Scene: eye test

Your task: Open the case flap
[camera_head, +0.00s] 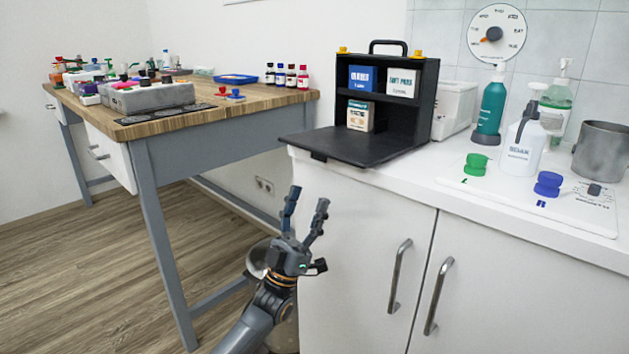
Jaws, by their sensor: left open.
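A black case (431,100) with a top handle and two yellow latches stands upright at the left end of the white counter. Its flap (352,146) is folded down and lies flat in front of it, its front edge at the counter's left edge. Inside are a blue box (362,78), a white box (401,83) and a white and green box (360,116). My left gripper (308,198) is open and empty, fingers pointing up, below and left of the flap in the picture and apart from it. My right gripper is not in view.
A wooden table (250,98) with many items stands left. Cabinet handles (399,275) stick out below.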

